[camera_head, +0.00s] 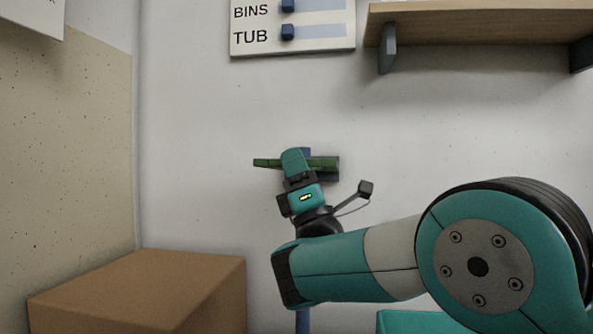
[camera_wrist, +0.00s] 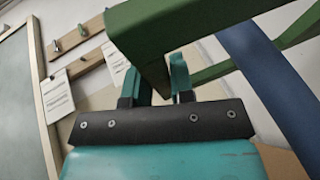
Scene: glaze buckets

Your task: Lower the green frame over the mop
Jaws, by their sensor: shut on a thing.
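My gripper (camera_wrist: 157,78) is shut on one corner of the green frame (camera_wrist: 185,24), whose bars run up and to the right in the wrist view. In the head view my gripper (camera_head: 296,165) hides the middle of the green frame (camera_head: 325,163), which is seen nearly edge-on and looks about level. The mop's blue handle (camera_wrist: 272,85) slants past the frame's bars in the wrist view, close to them. In the head view the blue handle (camera_head: 303,321) shows below my arm, with a bit of blue just above the frame. I cannot tell whether the frame surrounds the handle.
A brown box (camera_head: 140,285) stands at lower left. A wooden shelf (camera_head: 480,22) and a sign (camera_head: 292,25) reading BINS and TUB are on the wall above. A rail with pegs (camera_wrist: 80,38) and paper notes shows in the wrist view. The wall area around the frame is clear.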

